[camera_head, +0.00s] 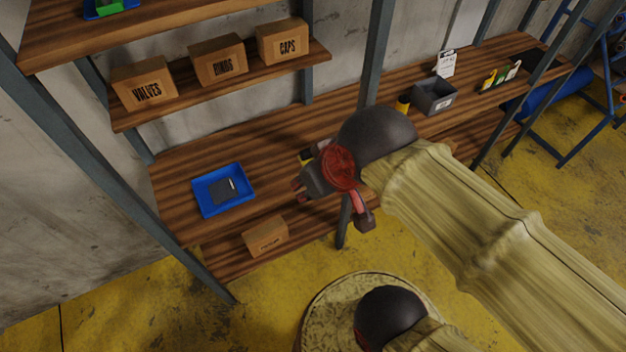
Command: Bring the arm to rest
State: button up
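My arm, with pale yellow sleeve-like links and dark rounded joints, reaches in from the lower right. My gripper (312,187), dark with red parts, is in front of the middle wooden shelf, near the shelf's front edge and a grey post. It points left and is seen from behind and above. Its fingertips are small and partly hidden by its own body, so I cannot tell how far apart they are. I see nothing clearly held in it. A small yellow and black item (306,156) shows just behind it, partly covered.
A blue tray (206,208) with a dark flat item lies left on the shelf. Boxes marked VALVES (144,84), RINGS (218,60) and CAPS (282,41) stand above; another box (266,237) sits below. A grey bin (434,97) and several bottles (500,76) are right. Posts (374,55) flank my gripper.

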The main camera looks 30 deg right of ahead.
notch_tip(320, 180, down, 17)
jog(key=b, duration=1.7)
jog(key=shift+f, duration=0.2)
